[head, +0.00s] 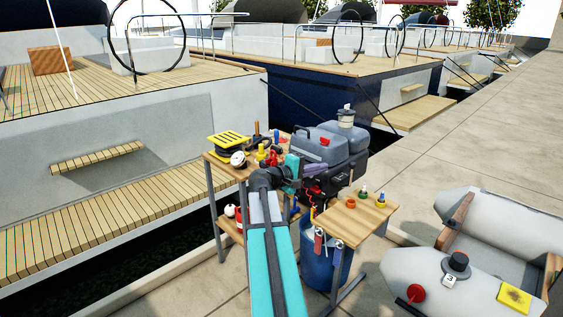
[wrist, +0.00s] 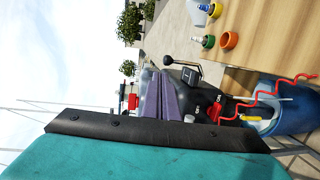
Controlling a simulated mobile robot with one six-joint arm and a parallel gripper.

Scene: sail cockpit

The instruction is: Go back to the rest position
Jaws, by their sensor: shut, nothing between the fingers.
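My arm rises from the bottom middle of the head view, with a long teal and grey link. It bends at a dark joint over the work table. My gripper (head: 292,168) is at its end, small and partly hidden among the things on the table. It is shut and holds nothing that I can see. In the wrist view a teal part with a black bolted strip, which looks like mine, fills the lower left. The picture there is turned on its side.
A small side table (head: 345,226) holds coloured pots above a blue barrel (head: 318,262). A grey dinghy (head: 455,283) lies right. Moored boats line the left; open dock (head: 470,135) is upper right.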

